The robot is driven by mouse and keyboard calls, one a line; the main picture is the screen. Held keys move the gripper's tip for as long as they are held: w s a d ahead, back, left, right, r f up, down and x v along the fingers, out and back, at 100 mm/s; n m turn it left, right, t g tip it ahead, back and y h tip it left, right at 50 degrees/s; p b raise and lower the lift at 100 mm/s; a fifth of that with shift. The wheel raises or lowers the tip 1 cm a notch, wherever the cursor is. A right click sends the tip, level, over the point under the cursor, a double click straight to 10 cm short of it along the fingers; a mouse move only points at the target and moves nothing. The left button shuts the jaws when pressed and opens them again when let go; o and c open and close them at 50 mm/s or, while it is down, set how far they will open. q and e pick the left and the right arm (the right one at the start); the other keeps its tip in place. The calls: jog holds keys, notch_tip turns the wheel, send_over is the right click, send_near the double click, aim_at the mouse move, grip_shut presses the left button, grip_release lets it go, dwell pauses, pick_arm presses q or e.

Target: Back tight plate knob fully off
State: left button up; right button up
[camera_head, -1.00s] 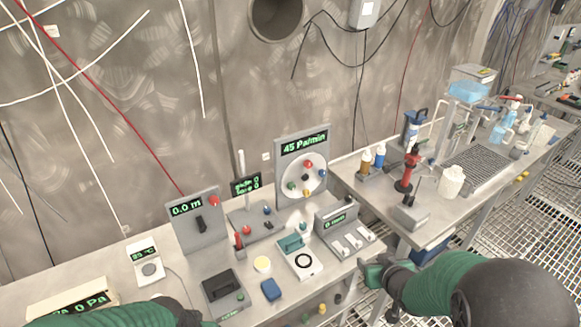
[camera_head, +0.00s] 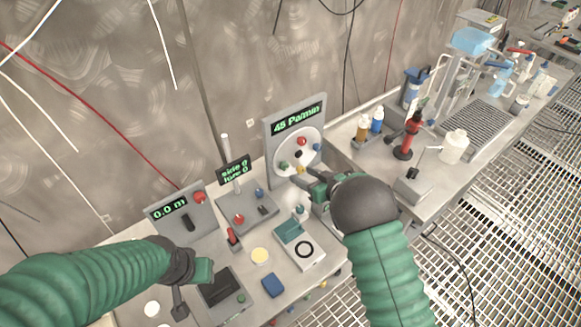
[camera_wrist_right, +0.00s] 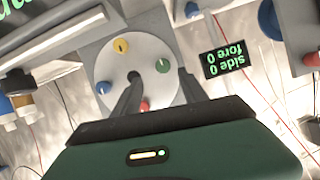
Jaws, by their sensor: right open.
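The round white plate (camera_head: 311,160) stands upright on a grey panel (camera_head: 273,138) reading "45 Pa/min". It carries a red knob (camera_head: 302,141), a blue knob (camera_head: 318,147), a black knob (camera_head: 298,154), a green knob (camera_head: 283,168) and a yellow knob (camera_head: 299,170). Which knob is tight does not show. My right gripper (camera_wrist_right: 160,78) is open in front of the plate. In the wrist view, the green knob (camera_wrist_right: 162,65) appears between its fingertips; I cannot tell whether they touch it. My left gripper (camera_head: 190,285) is over the bench's front left; its opening is unclear.
A small display (camera_head: 234,171) with a post stands left of the panel. A "0.0 m" box (camera_head: 177,213) is further left. A teal block (camera_head: 289,231) and a blue block (camera_head: 272,285) lie on the bench. Bottles and a red stand (camera_head: 405,145) occupy the right bench.

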aim_at(286, 167)
jog(key=x, duration=0.8)
jog(key=shift+s+a+r, duration=0.2)
jog(key=shift+a, duration=0.2)
jog(key=shift+w+d+f, duration=0.15)
jog(key=shift+w+d, duration=0.05)
jog(key=shift+d, duration=0.15)
jog(key=shift+s+a, duration=0.1)
jog(key=shift+a, duration=0.1)
grip_shut()
